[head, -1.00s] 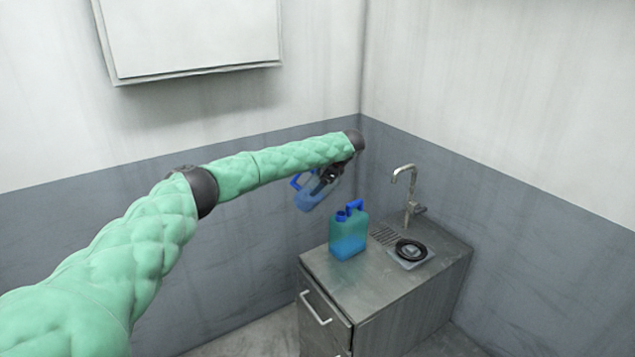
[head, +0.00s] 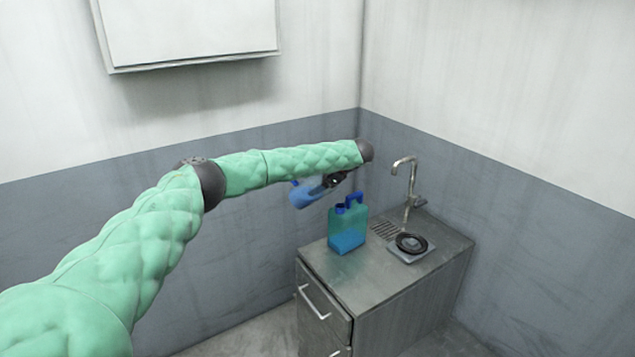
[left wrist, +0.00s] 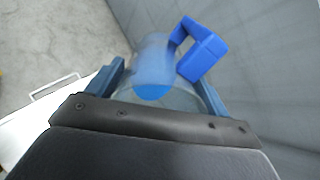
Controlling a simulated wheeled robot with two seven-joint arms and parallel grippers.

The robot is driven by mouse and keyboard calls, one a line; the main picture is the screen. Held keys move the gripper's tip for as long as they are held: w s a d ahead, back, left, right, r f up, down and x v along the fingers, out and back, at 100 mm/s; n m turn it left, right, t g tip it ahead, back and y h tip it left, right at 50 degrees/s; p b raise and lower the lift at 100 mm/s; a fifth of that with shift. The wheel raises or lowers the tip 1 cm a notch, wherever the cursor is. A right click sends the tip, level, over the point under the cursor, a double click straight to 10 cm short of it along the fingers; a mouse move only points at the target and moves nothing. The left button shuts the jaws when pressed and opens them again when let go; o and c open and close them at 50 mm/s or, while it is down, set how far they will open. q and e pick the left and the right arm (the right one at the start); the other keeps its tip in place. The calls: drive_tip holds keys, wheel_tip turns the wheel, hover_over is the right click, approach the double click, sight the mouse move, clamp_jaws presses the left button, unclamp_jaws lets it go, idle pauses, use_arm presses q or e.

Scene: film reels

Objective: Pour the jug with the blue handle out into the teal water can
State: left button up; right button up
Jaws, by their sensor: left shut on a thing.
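The teal water can (head: 347,228) stands upright on the metal counter in the head view, with a blue handle and a blue neck on top and blue liquid in its lower part. My left gripper (head: 336,179) is shut on the jug with the blue handle (head: 308,193), a clear jug holding blue liquid, held in the air tilted to the left and above the can. In the left wrist view the jug (left wrist: 152,68) lies between the fingers, its blue handle sticking up at the right. The jug's mouth is hard to make out. My right gripper is not in view.
Walls meet in a corner close behind. The counter's front left part is clear.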

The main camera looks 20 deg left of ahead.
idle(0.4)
use_arm(q)
drive_tip(key=shift+d+f+y+p, duration=0.3)
drive_tip(key=shift+d+f+y, duration=0.1)
drive_tip(key=shift+f+y, duration=0.1)
drive_tip(key=shift+s, duration=0.1)
drive_tip(key=shift+d+r+y+p, duration=0.15)
drive_tip(key=shift+r+y+p, duration=0.25)
drive_tip(key=shift+y+p, duration=0.1)
idle(0.4)
drive_tip(key=shift+d+r+y+p, duration=0.2)
drive_tip(key=shift+r+y+p, duration=0.1)
drive_tip(key=shift+y+p, duration=0.1)
drive_tip(key=shift+d+r, duration=0.1)
